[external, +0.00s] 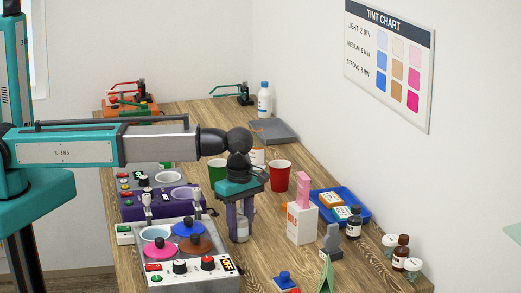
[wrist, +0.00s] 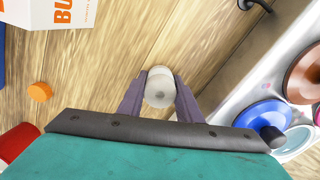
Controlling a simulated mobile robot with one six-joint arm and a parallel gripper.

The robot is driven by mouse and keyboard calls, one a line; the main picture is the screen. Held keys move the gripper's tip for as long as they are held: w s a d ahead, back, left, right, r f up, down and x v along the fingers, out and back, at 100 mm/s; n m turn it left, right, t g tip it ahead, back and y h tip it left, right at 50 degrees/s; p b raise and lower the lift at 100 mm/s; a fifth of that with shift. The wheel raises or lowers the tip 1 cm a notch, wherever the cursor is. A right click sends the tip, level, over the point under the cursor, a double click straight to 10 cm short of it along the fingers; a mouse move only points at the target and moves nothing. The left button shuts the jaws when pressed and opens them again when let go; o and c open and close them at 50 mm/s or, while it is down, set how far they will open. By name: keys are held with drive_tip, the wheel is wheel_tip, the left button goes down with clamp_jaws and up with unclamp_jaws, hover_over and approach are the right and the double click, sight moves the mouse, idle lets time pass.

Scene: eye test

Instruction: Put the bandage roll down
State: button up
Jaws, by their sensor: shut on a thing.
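My gripper (external: 241,222) points straight down over the wooden table, between the white wax-pot unit and a white box. In the wrist view its two purple fingers are shut on the bandage roll (wrist: 160,86), a pale white cylinder with a small dark centre, seen end-on. In the external view the roll (external: 239,230) shows between the fingers, upright and low, close to the table top. I cannot tell whether its bottom touches the wood.
The wax-pot unit (external: 196,268) with coloured lids stands to the left. A white box (external: 302,224) with a pink block (external: 303,190) on it stands to the right. A red cup (external: 280,177) and green cup (external: 217,172) are behind. Bare wood (external: 262,248) lies around the roll.

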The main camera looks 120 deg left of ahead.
sight(240, 219)
drive_tip(key=shift+f, duration=0.2)
drive_tip(key=o, duration=1.1)
drive_tip(key=shift+r, duration=0.2)
drive_tip(key=shift+r+b, duration=1.4)
drive_tip(key=shift+r, duration=4.5)
drive_tip(key=shift+f, duration=0.2)
drive_tip(key=shift+f+p, duration=1.05)
drive_tip(key=shift+f, duration=3.5)
